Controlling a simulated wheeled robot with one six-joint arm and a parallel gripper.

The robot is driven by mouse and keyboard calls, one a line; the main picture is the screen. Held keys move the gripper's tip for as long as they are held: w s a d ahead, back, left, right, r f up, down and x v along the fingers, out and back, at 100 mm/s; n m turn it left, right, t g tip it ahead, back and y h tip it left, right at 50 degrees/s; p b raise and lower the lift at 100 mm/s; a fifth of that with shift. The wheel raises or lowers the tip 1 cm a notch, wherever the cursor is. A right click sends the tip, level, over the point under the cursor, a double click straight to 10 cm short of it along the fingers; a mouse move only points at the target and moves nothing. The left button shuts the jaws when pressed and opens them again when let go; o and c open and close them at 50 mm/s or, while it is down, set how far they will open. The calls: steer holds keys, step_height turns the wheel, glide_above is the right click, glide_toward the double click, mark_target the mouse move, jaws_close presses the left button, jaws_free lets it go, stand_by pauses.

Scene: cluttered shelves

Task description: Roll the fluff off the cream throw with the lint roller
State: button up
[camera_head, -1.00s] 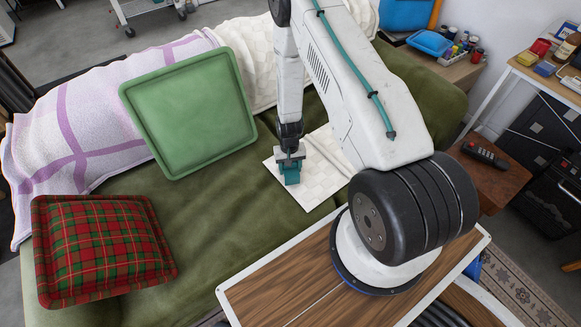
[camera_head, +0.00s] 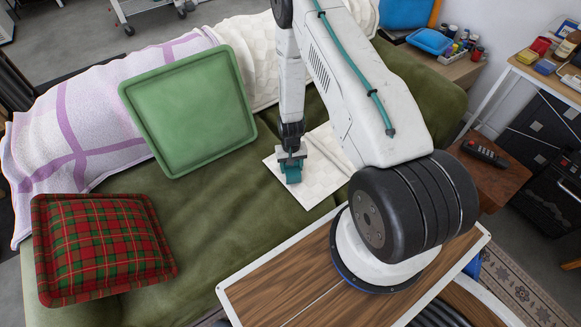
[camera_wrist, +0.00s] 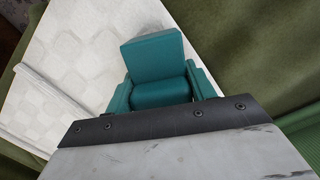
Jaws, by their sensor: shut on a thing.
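A cream chequered throw (camera_head: 322,190) lies flat on the green sofa seat, with a raised fold or strip across it. It also shows in the wrist view (camera_wrist: 60,58). My gripper (camera_head: 291,172) points down over its left part. In the wrist view, the teal fingers of my gripper (camera_wrist: 160,90) are shut on a teal block-like thing (camera_wrist: 152,55), which seems to be the lint roller. Its lower end is at or just above the throw; contact cannot be told. No fluff can be made out.
A green cushion (camera_head: 190,112) and a red tartan cushion (camera_head: 102,248) lie left on the olive sofa cover (camera_head: 215,220). A white and lilac blanket (camera_head: 85,125) drapes the sofa back. A small side table with a dark remote (camera_head: 485,153) stands right.

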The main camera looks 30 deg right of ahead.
mark_target(298, 162)
steer(key=shift+w+d+f, duration=0.1)
steer(key=shift+d, duration=1.5)
steer(key=shift+f, duration=0.1)
steer(key=shift+c, duration=0.4)
steer(key=shift+s+a+r, duration=0.1)
steer(key=shift+a, duration=0.95)
steer(key=shift+s+a+r, duration=0.1)
steer(key=shift+a, duration=0.9)
steer(key=shift+r, duration=0.1)
steer(key=shift+r, duration=3.4)
steer(key=shift+w, duration=0.1)
